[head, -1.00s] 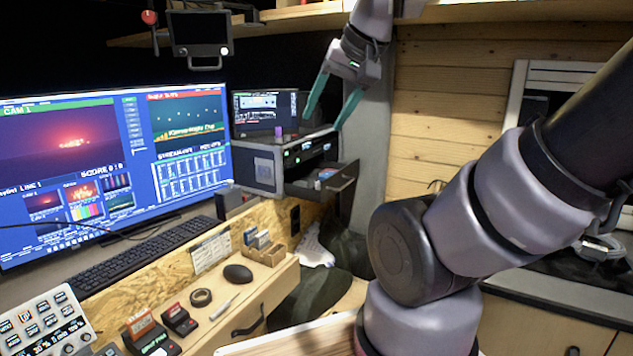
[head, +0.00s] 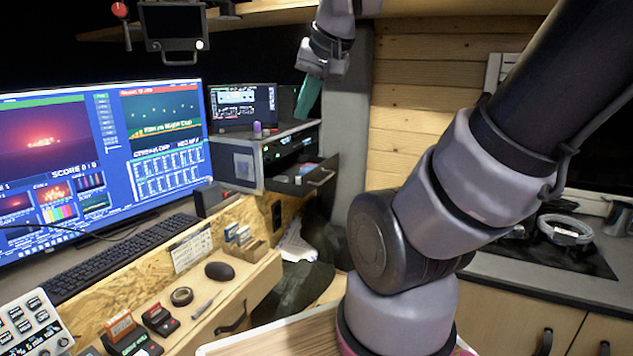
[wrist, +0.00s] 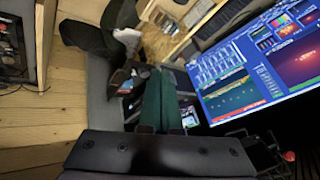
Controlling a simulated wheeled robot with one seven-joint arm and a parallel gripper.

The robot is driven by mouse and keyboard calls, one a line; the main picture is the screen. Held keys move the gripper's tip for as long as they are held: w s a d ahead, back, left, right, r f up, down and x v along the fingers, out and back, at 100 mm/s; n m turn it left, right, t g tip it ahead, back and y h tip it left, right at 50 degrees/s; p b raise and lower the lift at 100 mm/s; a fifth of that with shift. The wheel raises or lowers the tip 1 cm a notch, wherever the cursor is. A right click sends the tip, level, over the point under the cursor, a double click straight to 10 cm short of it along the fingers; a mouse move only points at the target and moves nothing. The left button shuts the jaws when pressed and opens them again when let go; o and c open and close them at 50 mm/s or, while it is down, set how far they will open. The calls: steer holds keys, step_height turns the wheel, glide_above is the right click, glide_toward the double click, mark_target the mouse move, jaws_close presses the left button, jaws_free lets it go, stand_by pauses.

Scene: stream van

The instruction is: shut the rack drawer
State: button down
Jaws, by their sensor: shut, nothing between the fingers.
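The rack drawer (head: 319,177) sticks out of the front of the grey rack case (head: 238,166), to the right of the large monitor. Some small items lie inside it. The drawer stands open, with its handle bar on the front. My gripper (head: 303,116) is above the drawer, apart from it, with its teal fingers pointing down. The fingers are together and hold nothing. In the wrist view the shut fingers (wrist: 156,72) cover part of the rack and drawer area, so the drawer shows only in part there.
A small screen (head: 243,106) and a purple object (head: 257,129) stand on or behind the rack case. The large monitor (head: 150,150) is left of it. Below are a desk with a mouse (head: 219,271) and a small card holder (head: 246,245). A grey wall panel stands right of the drawer.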

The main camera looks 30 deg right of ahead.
steer(key=w+d+f+m+h, duration=0.1)
steer(key=w+d+f, duration=0.3)
steer(key=w, duration=0.3)
steer(key=w+d+f+m+h, duration=0.1)
steer(key=w+d+f, duration=0.3)
steer(key=w, duration=0.3)
steer(key=m, duration=0.3)
glide_toward(308, 192)
steer(key=s+d+f, duration=0.1)
steer(key=d+f, duration=0.2)
steer(key=f, duration=0.1)
steer(key=shift+t+y, duration=0.3)
steer(key=shift+w+a, duration=0.6)
steer(key=shift+w, duration=0.25)
steer(key=shift+w+a, duration=0.55)
steer(key=shift+w, duration=0.3)
steer(key=w+a, duration=0.3)
steer(key=w, duration=0.1)
steer(key=w+a, duration=0.4)
steer(key=w, duration=0.1)
steer(key=w+a, duration=0.4)
steer(key=w, duration=0.1)
steer(key=shift+w+a+r, duration=0.1)
steer(key=shift+w+a, duration=0.1)
steer(key=shift+w+a+r+n, duration=0.1)
steer(key=shift+n, duration=0.2)
